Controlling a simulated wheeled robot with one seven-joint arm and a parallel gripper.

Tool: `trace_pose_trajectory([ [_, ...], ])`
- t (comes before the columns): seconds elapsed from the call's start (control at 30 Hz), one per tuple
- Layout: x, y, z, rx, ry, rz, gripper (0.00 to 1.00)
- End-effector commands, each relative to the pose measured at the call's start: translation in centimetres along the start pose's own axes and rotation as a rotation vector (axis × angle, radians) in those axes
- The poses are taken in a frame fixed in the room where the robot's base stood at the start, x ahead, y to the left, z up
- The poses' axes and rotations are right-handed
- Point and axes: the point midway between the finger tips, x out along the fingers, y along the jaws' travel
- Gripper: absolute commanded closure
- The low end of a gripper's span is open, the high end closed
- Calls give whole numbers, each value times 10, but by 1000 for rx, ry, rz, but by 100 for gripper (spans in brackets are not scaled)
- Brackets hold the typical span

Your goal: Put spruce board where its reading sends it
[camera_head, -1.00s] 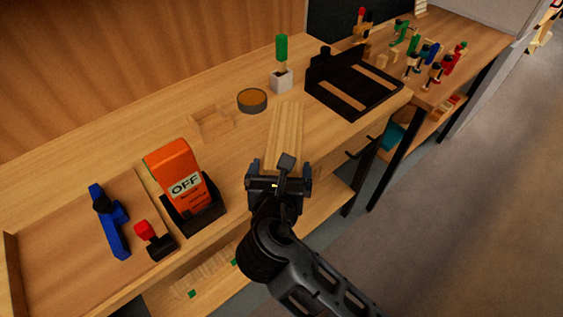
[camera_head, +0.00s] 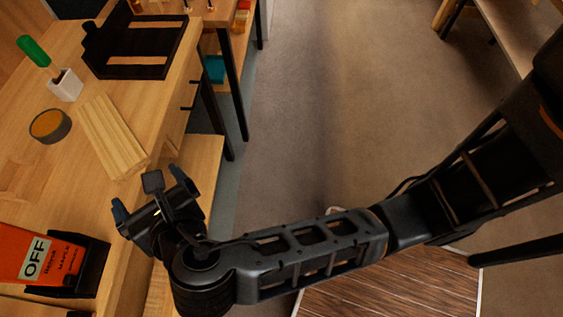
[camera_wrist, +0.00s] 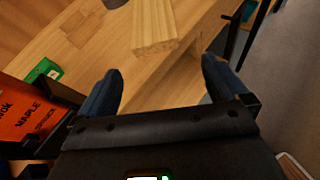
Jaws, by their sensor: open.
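The pale, straight-grained board (camera_head: 112,138), which I take to be the spruce board, lies flat on the bench with its near end close to the front edge. Its near end also shows in the wrist view (camera_wrist: 153,30). My gripper (camera_head: 148,193) is open and empty, just off that near end and apart from it. In the wrist view the two fingers (camera_wrist: 160,70) are spread below the board's end. An orange meter (camera_head: 38,255) stands in a black holder at lower left. Its display reads OFF, and MAPLE shows on its label.
A round tin (camera_head: 50,126) and a white block with a green-handled tool (camera_head: 65,85) stand left of the board. A black slotted tray (camera_head: 137,68) lies behind it. A lower shelf (camera_head: 198,160) juts out under the bench. Open floor (camera_head: 320,110) lies right.

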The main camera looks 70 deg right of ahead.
Motion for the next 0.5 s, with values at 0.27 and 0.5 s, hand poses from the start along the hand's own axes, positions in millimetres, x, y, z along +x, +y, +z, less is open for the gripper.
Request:
trace_pose_trajectory([
  [0.27,-18,-87,-58,581,210,136,0],
  [0.5,-80,-142,-78,1278,419,164,0],
])
